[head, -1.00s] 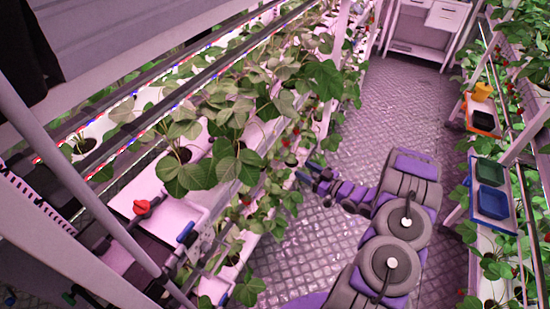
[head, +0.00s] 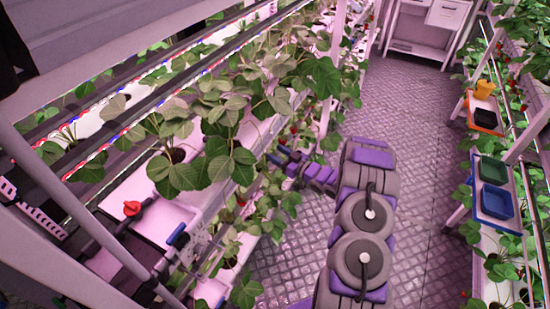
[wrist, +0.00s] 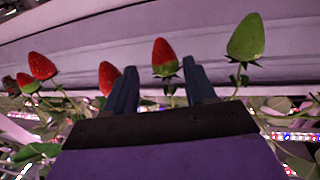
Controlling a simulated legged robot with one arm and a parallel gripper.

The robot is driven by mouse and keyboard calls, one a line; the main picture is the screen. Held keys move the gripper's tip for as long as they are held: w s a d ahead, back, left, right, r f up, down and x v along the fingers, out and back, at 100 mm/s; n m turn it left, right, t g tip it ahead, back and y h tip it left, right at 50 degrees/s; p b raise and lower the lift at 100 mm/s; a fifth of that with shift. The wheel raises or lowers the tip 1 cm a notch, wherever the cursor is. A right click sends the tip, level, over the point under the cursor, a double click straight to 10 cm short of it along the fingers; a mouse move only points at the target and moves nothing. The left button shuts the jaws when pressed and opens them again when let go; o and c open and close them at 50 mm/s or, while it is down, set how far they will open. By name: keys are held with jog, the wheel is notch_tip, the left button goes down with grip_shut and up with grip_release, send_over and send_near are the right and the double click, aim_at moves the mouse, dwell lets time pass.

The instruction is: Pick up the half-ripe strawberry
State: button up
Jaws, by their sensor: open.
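In the wrist view my gripper (wrist: 160,72) is open, with its two dark fingers apart and nothing held. A strawberry that is red with a green lower part (wrist: 165,62) stands just beyond the fingertips, in line with the gap; it looks half-ripe. A red strawberry (wrist: 108,76) is left of the left finger, partly hidden by it. A green strawberry (wrist: 245,38) is right of the right finger.
The left rack (head: 165,190) holds leafy plants along a white gutter. A red-handled valve (head: 132,208) is at its near end. The right rack carries a green bin (head: 494,170), a blue bin (head: 497,202) and a yellow cup (head: 484,88). The aisle floor (head: 400,125) between is clear.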

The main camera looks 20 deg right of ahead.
jog(key=shift+w+a, duration=0.3)
jog(key=shift+w, duration=0.15)
jog(key=shift+w+a+r, duration=0.15)
jog(key=shift+a, duration=0.45)
jog(key=shift+c, duration=1.2)
jog(key=shift+d, duration=0.45)
jog(key=c, duration=0.4)
jog(key=shift+a, duration=0.1)
jog(key=shift+a, duration=0.2)
